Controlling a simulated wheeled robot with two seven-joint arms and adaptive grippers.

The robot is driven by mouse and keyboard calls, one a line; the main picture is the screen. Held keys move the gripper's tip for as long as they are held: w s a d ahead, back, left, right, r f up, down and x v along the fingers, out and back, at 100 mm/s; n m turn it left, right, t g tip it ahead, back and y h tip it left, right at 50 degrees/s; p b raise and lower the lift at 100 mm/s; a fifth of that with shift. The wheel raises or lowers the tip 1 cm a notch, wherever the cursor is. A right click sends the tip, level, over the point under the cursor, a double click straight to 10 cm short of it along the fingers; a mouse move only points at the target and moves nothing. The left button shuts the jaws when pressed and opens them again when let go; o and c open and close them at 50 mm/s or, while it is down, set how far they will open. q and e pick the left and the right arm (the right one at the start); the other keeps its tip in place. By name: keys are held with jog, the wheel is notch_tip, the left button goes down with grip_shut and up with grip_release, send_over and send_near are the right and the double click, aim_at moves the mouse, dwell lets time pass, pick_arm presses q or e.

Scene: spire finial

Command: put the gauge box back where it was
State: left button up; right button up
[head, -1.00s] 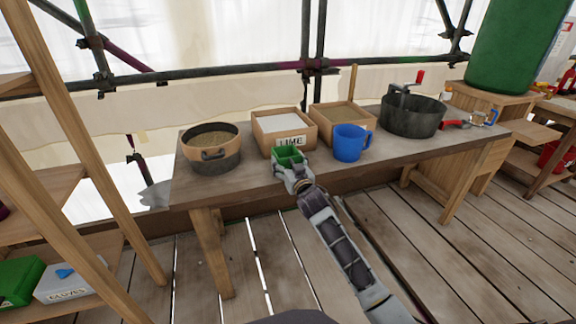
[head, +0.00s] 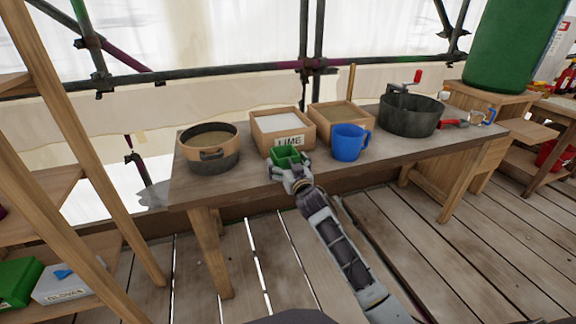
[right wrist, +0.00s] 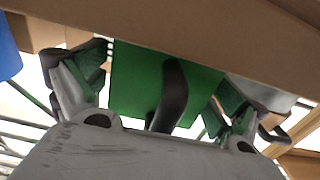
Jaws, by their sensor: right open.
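The gauge box, a small green open-topped box (head: 284,155), is at the front edge of the bench, just in front of the box labelled LIME (head: 289,141). My right gripper (head: 290,167) is at its near side. In the right wrist view the green box (right wrist: 138,78) lies between my right gripper's fingers (right wrist: 165,85), which are spread open. A dark handle-like part (right wrist: 172,95) runs down the box's face toward the palm. Whether the box's base rests fully on the bench is hidden. My left gripper is not in view.
On the bench (head: 235,183) stand a round sieve (head: 209,160) at left, a blue mug (head: 348,144) close on the right, a wooden box (head: 328,115) behind the mug, and a dark metal pot (head: 411,118). Bare bench lies between sieve and green box.

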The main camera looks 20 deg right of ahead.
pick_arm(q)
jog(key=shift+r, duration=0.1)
pick_arm(e)
jog(key=shift+s+r, duration=0.1)
jog(key=shift+s+p, duration=0.3)
jog(key=shift+s, duration=0.7)
jog(key=shift+s+d+p, duration=0.1)
jog(key=shift+s+p, duration=0.2)
jog(key=shift+s, duration=1)
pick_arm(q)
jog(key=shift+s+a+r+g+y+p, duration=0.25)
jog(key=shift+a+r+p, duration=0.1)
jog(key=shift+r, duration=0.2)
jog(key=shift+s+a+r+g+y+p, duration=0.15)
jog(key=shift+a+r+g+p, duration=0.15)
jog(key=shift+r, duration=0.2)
pick_arm(e)
jog(key=s, duration=0.7)
jog(key=shift+d, duration=0.15)
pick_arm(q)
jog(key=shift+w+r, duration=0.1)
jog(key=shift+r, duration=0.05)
pick_arm(e)
jog(key=shift+s, duration=0.1)
